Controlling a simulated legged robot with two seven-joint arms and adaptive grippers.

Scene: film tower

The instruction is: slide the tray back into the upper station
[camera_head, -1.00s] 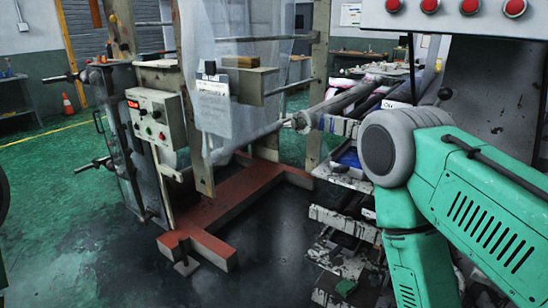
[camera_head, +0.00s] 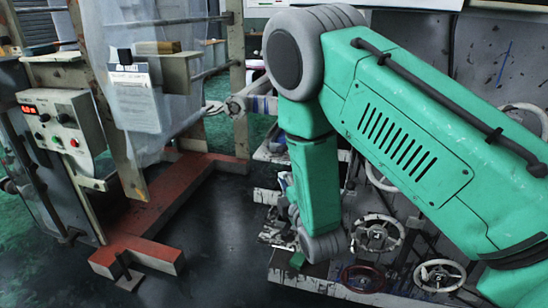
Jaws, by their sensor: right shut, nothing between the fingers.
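My right arm, green with grey joints, fills the right half and reaches down in front of the press stations. Its grey wrist is low, and my right gripper (camera_head: 297,222) is small and dark beside it, shut and empty, mostly hidden by the arm. The stacked stations (camera_head: 268,196) show as worn grey ledges left of the arm; the upper one (camera_head: 268,152) is largely covered by my forearm. I cannot pick out the tray for certain. My left gripper is not in view.
Several handwheels (camera_head: 377,234) stand right of my wrist. A control box (camera_head: 62,120) and a hanging clear film (camera_head: 125,60) are at left. A red floor frame (camera_head: 150,220) borders the open dark floor in the middle.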

